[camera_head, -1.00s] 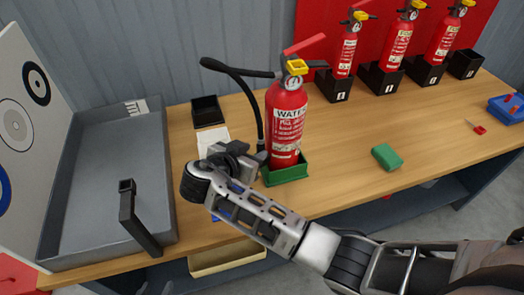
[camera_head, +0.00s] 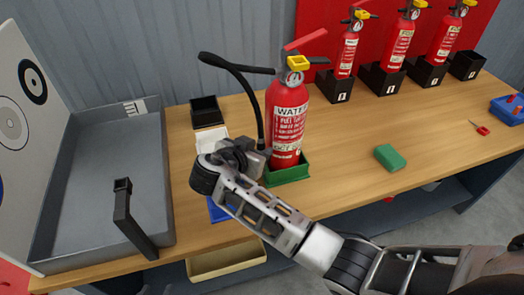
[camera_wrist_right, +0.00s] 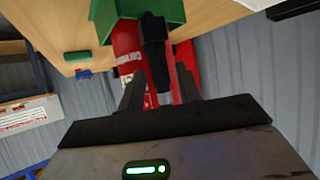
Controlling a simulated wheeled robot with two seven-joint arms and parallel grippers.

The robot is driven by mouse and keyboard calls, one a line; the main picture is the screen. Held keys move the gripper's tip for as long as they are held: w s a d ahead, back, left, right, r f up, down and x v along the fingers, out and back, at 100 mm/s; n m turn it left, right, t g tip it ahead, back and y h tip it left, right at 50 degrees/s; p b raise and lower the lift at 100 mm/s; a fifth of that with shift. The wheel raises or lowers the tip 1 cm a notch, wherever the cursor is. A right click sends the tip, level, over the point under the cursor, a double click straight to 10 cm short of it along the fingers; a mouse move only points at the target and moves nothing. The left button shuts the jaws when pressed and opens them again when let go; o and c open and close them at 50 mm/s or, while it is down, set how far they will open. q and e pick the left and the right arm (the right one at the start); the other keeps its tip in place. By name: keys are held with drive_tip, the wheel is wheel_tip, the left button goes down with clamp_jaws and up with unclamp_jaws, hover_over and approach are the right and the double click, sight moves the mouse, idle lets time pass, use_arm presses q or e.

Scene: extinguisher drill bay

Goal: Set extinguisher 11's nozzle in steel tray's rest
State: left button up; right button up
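A red extinguisher (camera_head: 287,120) labelled WATER stands upright in a green holder (camera_head: 288,174); I cannot read a number 11 on it. Its black hose (camera_head: 238,73) arches left from the top and drops to my right gripper (camera_head: 258,158). In the right wrist view the black nozzle (camera_wrist_right: 155,52) shows between the two fingers of my right gripper (camera_wrist_right: 160,88), which look apart, with a gap beside the nozzle. The grey steel tray (camera_head: 105,160) lies at the left. A black post with a square socket, seemingly the rest (camera_head: 124,212), stands at its front right. My left gripper is out of view.
Several other red extinguishers stand in black holders along the back right. A green block (camera_head: 390,157) and a blue tray (camera_head: 508,110) are on the wooden bench (camera_head: 345,190). A black box (camera_head: 206,111) stands between tray and extinguisher. A white target board (camera_head: 25,120) edges the tray's left.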

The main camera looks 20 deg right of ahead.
clamp_jaws()
drive_tip(key=shift+r, duration=0.1)
drive_tip(key=shift+r+p, duration=1)
drive_tip(key=shift+r, duration=0.2)
drive_tip(key=shift+r+p, duration=0.3)
drive_tip(key=shift+r, duration=0.95)
